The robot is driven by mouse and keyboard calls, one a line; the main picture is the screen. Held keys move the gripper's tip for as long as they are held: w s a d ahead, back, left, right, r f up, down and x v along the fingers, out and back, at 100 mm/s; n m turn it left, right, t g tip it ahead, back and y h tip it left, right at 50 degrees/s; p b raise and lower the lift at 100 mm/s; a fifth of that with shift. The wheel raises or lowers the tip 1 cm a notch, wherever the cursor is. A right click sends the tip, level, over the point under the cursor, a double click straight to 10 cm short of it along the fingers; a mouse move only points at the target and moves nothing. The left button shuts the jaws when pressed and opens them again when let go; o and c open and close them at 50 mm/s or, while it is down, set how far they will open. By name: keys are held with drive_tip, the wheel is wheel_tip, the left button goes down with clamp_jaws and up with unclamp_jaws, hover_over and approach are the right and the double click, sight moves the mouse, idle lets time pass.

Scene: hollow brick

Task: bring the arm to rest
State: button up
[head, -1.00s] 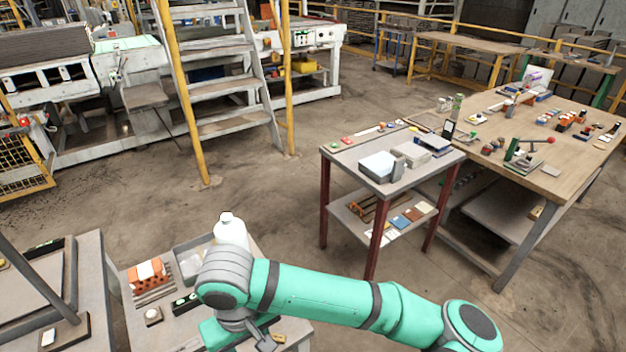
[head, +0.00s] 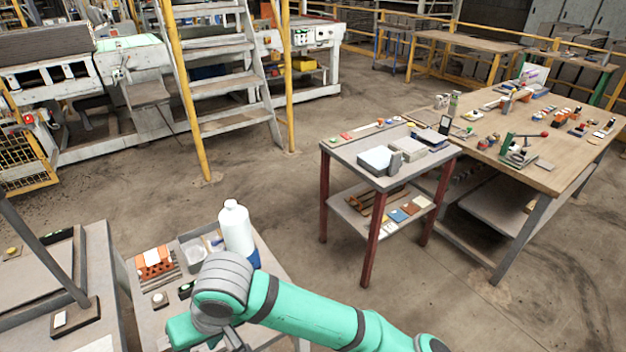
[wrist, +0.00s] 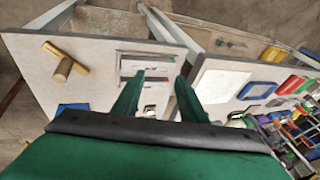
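In the head view, my green arm reaches in from the bottom edge, with its grey wrist joint over the near part of the grey bench (head: 155,325). My gripper is hidden there. In the wrist view my gripper (wrist: 160,76) shows two green fingers standing apart, with nothing visible between them. The orange hollow brick (head: 165,268) sits on the grey bench, left of my wrist and apart from it, with a white patch on top.
A white bottle (head: 236,228) stands close behind my wrist, beside a grey bin (head: 186,241). A red-legged table (head: 340,158) and a large wooden workbench (head: 575,170) stand at right. Open floor lies between. The wrist view shows a wooden T-shaped tool (wrist: 63,62) on a grey top.

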drive_tip(key=a+r+t+y, duration=0.1)
drive_tip(key=a+r+y, duration=0.6)
drive_tip(key=a, duration=0.5)
drive_tip(key=w+r+m+t+y, duration=0.4)
drive_tip(key=w+m+t, duration=0.1)
drive_tip(key=w+t, duration=0.1)
drive_tip(key=s+d+f+m+t+h, duration=0.2)
drive_tip(key=d+f+m+t+h, duration=0.35)
drive_tip(key=d+f, duration=0.4)
drive_tip(key=s+d+f+m+t+h, duration=0.35)
drive_tip(key=d+f+h, duration=0.25)
drive_tip(key=d+f, duration=0.3)
drive_tip(key=s+d+f+n+h, duration=0.2)
drive_tip(key=s+d+n, duration=0.1)
drive_tip(key=s+d, duration=0.5)
drive_tip(key=s+d+f+n+g+h, duration=0.1)
drive_tip(key=s+d+f+n+h, duration=0.1)
drive_tip(key=s+d, duration=0.6)
drive_tip(key=s+n, duration=0.1)
drive_tip(key=s, duration=0.3)
drive_tip(key=shift+s+f+n, duration=0.2)
drive_tip(key=shift+s+n, duration=0.1)
